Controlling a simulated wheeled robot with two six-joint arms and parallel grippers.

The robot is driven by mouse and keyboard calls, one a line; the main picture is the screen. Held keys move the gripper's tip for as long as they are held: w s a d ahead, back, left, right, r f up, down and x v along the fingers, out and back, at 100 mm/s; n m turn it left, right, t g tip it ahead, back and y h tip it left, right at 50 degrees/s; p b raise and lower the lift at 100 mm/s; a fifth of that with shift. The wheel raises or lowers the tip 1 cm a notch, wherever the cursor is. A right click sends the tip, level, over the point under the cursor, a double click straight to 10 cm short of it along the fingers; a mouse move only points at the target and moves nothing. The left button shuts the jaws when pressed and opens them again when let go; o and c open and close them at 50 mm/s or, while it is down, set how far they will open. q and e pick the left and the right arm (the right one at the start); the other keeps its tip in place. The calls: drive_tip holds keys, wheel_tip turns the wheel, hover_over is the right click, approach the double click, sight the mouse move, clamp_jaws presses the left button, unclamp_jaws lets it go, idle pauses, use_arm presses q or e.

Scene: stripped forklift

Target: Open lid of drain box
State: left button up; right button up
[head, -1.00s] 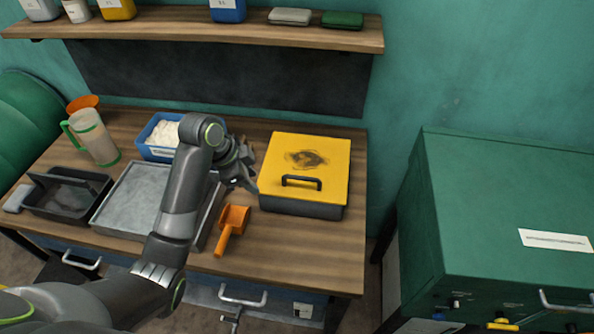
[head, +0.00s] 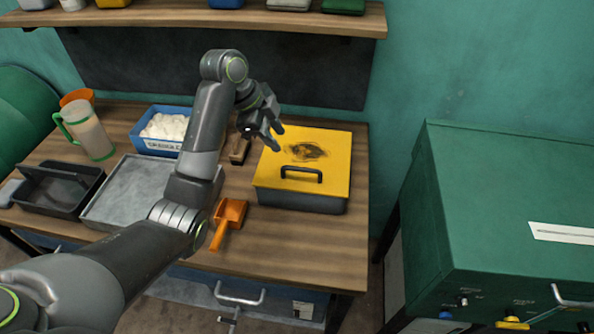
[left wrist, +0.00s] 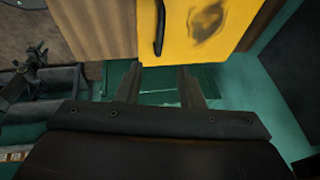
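The drain box (head: 300,200) is a dark grey box with a flat yellow lid (head: 330,150), standing at the right end of the workbench. The lid lies closed on it and has a dark stain and a black handle (head: 301,171) near its front edge. My left gripper (head: 276,137) is open and empty, above the lid's back left corner, apart from the handle. In the left wrist view, its two fingers (left wrist: 160,86) are spread, with the yellow lid (left wrist: 228,22) and black handle (left wrist: 159,28) beyond them. My right gripper is not in view.
An orange scoop (head: 227,218), a grey tray (head: 128,197), a blue bin (head: 152,146) with white contents and a jug (head: 88,133) crowd the bench to the left. A shelf (head: 200,17) hangs above. A green cabinet (head: 500,190) stands right.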

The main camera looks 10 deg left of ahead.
sight(300, 168)
use_arm(q)
drive_tip(key=p+x, duration=0.2)
drive_tip(key=x, duration=0.9)
drive_tip(key=shift+s, duration=0.1)
drive_tip(key=shift+d+f, duration=0.2)
drive_tip(key=shift+f, duration=0.55)
clamp_jaws()
